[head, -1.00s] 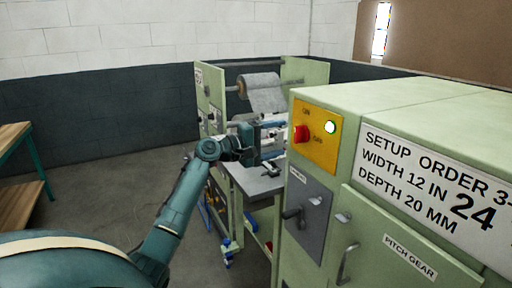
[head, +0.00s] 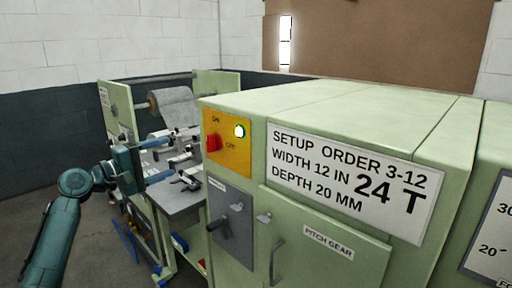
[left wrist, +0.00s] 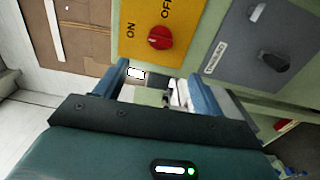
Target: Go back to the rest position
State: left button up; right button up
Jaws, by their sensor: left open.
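My left gripper (head: 158,160) is at the left in the head view, held up in front of the machine's work table. Its two blue fingers stand apart with nothing between them; they also show in the left wrist view (left wrist: 160,92). The yellow switch panel (head: 227,143) with a red knob (head: 213,143) and a lit green-white lamp is to the right of the gripper, apart from it. The red knob also shows in the left wrist view (left wrist: 160,38). My right gripper is in neither view.
The green machine cabinet (head: 330,107) fills the right side, with a setup sign (head: 352,178), a grey lever panel (head: 231,222) and a pitch gear door (head: 322,262). A roll of grey material (head: 174,106) hangs behind the work table (head: 178,198). Floor shows at the far left.

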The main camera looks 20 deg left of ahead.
pick_arm(q)
jog(key=shift+f, duration=0.1)
jog(key=s+d+f+m+g+y, duration=0.15)
jog(key=d+f, duration=0.25)
jog(key=f, duration=0.5)
jog(key=s+d+f+m+g+y, duration=0.15)
jog(key=d+f, duration=0.25)
jog(key=f, duration=0.4)
jog(key=s+d+f+m+g, duration=0.1)
jog(key=d+f+m, duration=0.2)
jog(key=f, duration=0.6)
jog(key=s+d+f+m+g, duration=0.1)
jog(key=s+d+f+m, duration=0.4)
jog(key=s+d, duration=0.5)
jog(key=s+d+f+m+g, duration=0.1)
jog(key=s+d+f+m, duration=0.4)
jog(key=s+d, duration=0.4)
jog(key=shift+s+d+f+m, duration=0.3)
jog(key=shift+s+d+f, duration=0.1)
jog(key=shift+d+f, duration=0.3)
